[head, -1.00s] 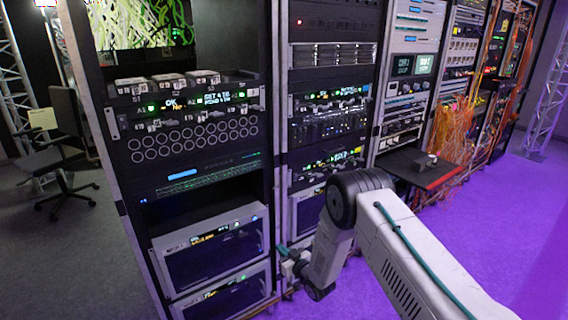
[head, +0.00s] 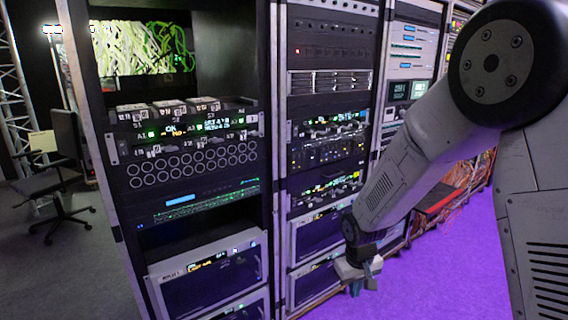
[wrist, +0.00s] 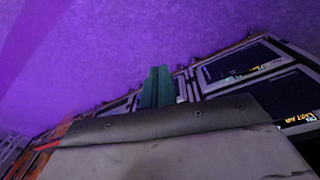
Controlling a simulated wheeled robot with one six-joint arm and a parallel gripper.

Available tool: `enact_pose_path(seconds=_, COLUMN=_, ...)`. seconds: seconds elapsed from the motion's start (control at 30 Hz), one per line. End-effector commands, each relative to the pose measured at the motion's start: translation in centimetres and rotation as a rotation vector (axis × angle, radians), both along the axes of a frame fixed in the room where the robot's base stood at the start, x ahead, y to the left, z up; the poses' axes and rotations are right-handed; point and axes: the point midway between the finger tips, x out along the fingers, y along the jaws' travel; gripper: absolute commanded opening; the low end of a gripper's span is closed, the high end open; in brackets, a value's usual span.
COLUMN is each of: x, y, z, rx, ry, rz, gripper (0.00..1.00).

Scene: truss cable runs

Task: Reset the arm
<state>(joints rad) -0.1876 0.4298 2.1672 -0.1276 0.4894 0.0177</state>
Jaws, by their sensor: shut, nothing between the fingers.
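My gripper (head: 361,284) is low in the head view, in front of the lower units of the middle rack and above the purple floor. My grey arm comes down to it from the upper right. In the wrist view the two green fingers of my gripper (wrist: 158,88) are together with nothing between them. No object is held.
The left rack (head: 200,200) and the middle rack (head: 325,130) stand close behind my gripper. A dark shelf with a red edge (head: 436,198) juts out at the right, partly behind my arm. Orange cables (head: 462,180) hang beyond it. Purple floor (head: 440,270) in front is clear. A chair (head: 55,180) stands far left.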

Motion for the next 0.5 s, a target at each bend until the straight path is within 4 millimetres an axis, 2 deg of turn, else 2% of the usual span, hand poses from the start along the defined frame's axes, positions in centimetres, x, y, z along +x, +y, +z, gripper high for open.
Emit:
enact_pose_path(seconds=0.03, x=-1.6, y=-0.8, z=2.5, rx=-0.005, ry=0.022, rz=-0.020, gripper=0.00)
enact_pose_path(seconds=0.2, x=-8.1, y=-3.1, z=9.0, rx=-0.021, ry=0.121, rz=-0.083, gripper=0.00)
enact_pose_path(seconds=0.4, x=-15.8, y=-5.0, z=15.3, rx=-0.017, ry=0.197, rz=-0.147, gripper=0.00)
enact_pose_path(seconds=0.5, x=-19.5, y=-5.7, z=17.8, rx=-0.007, ry=0.215, rz=-0.173, gripper=0.00)
